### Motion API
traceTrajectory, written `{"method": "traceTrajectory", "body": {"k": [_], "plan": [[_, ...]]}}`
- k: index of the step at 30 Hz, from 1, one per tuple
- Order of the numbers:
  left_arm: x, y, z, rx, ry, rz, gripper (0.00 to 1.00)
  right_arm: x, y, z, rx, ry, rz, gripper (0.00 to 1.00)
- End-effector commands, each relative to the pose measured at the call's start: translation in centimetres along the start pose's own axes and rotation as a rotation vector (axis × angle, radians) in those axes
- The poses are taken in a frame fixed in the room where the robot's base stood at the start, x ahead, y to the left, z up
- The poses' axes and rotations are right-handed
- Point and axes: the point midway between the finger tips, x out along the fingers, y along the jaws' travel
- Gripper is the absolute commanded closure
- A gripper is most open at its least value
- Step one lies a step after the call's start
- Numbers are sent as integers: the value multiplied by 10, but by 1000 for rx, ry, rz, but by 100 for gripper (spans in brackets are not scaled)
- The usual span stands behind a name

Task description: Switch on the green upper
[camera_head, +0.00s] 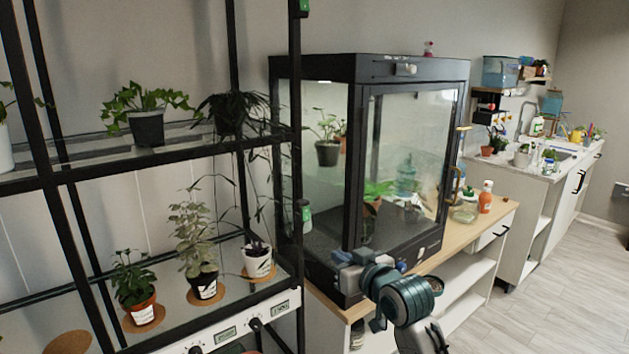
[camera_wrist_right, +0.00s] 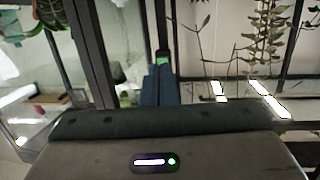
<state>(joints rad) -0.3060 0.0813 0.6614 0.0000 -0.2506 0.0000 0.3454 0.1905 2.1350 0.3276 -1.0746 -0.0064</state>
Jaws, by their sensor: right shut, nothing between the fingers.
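One small green switch (camera_head: 304,6) is at the top edge of the head view, on the black rack post. A second green piece (camera_head: 305,215) is lower on that post, beside the glass cabinet. My right gripper (camera_head: 343,258) is in front of the cabinet's lower front corner, below and right of the lower green piece. In the right wrist view, my shut, empty fingers (camera_wrist_right: 161,84) point at a post with a small green piece (camera_wrist_right: 162,60) just past their tips. I cannot tell which green piece this is, or whether they touch. My left gripper is not in view.
A black-framed glass cabinet (camera_head: 357,160) stands on a wooden-topped unit (camera_head: 488,222). The black rack (camera_head: 48,180) on the left holds potted plants on its shelves. An orange bottle (camera_head: 485,197) stands right of the cabinet. The floor (camera_head: 560,285) at right is clear.

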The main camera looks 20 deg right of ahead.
Motion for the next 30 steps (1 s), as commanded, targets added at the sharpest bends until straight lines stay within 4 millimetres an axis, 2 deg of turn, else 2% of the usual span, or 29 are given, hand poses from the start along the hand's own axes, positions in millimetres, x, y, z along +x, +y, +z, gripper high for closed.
{"method": "traceTrajectory", "body": {"k": [1,8,13,18,21,24,27,30], "plan": [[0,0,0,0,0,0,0,6,2,-30,-2,58,-8,100],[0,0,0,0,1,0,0,14,8,-154,2,305,-51,100],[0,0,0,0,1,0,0,3,12,-249,6,488,-85,100],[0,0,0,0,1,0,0,-22,14,-335,11,659,-120,100],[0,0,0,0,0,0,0,-37,14,-373,15,736,-136,100],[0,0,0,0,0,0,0,-50,15,-400,17,792,-147,100],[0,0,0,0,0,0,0,-58,15,-416,19,825,-155,100],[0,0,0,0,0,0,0,-62,16,-422,20,840,-159,100]]}}
